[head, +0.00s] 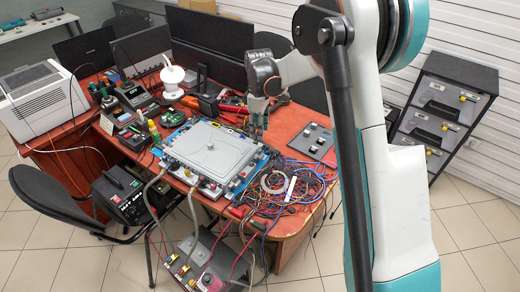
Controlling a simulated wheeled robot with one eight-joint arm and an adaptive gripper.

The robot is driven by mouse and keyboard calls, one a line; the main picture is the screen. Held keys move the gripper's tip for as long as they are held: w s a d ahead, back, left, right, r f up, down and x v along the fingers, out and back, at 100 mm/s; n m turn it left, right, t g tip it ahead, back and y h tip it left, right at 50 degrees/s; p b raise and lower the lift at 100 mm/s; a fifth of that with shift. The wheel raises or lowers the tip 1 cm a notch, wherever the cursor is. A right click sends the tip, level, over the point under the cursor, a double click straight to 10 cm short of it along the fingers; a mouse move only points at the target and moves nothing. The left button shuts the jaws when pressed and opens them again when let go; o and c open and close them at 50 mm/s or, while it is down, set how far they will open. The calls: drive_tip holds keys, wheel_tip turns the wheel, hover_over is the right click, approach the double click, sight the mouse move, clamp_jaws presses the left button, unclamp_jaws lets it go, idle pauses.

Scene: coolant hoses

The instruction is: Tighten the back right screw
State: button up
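A flat grey cold-plate housing (213,147) lies on a blue mat on the red table, with small fittings around its rim. Two hoses (150,190) run from its front edge down to a box on the floor. My gripper (258,122) points down at the housing's back right corner, above or beside it; contact cannot be made out. The back right screw is too small or hidden behind my gripper to tell apart. The fingers are too small to show whether they are open or shut. My arm comes in from the right.
A tangle of coloured wires (292,188) lies right of the housing, below a dark panel (312,141). Monitors (212,45), meters (137,97) and tools crowd the table's back and left. A pump box (205,262) stands in front. A drawer cabinet (445,112) stands at right.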

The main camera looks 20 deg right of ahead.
sight(259, 150)
wheel_tip(259, 150, down, 10)
drive_tip(key=b, duration=0.2)
drive_tip(key=shift+r+b, duration=0.25)
drive_tip(key=shift+b, duration=0.15)
clamp_jaws()
